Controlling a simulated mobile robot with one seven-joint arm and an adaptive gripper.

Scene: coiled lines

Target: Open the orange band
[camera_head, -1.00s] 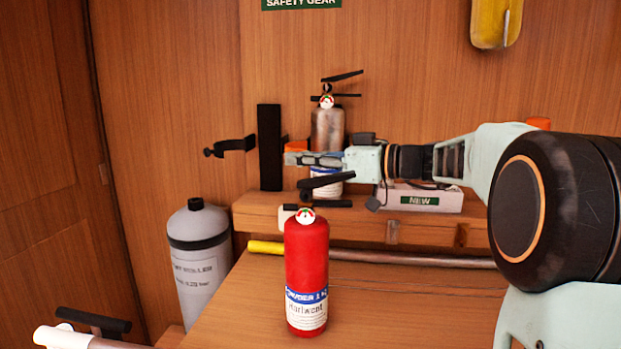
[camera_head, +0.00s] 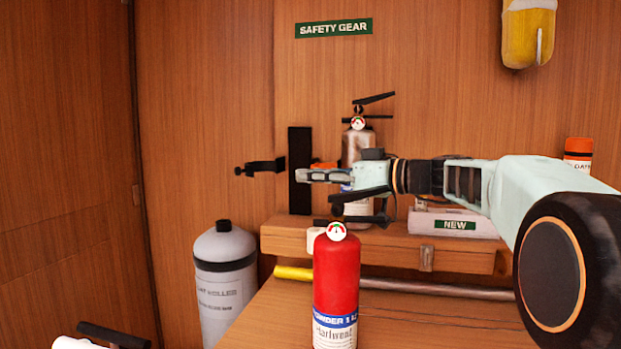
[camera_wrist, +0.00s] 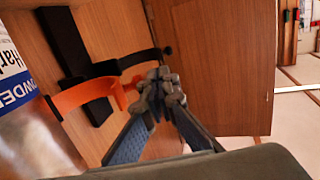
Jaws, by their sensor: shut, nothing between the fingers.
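The orange band (camera_wrist: 84,96) is a curved strap in the wrist view, on a dark upright bracket (camera_wrist: 72,50) against the wood wall. Its curved end lies just left of my fingertips. In the head view only a bit of the band (camera_head: 322,165) shows above my gripper. My gripper (camera_head: 300,176) is shut and empty in front of the bracket (camera_head: 299,150). In the wrist view my fingertips (camera_wrist: 160,90) are beside the band; I cannot tell whether they touch it. A worn metal extinguisher (camera_head: 357,148) stands right of the bracket, partly hidden by my gripper.
A red extinguisher (camera_head: 336,275) stands in front, below my gripper. A grey cylinder (camera_head: 225,280) stands at left. A black arm (camera_head: 260,167) juts left from the bracket. A box marked NEW (camera_head: 455,224) lies on the wooden ledge (camera_head: 285,238). A pole lies below it.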

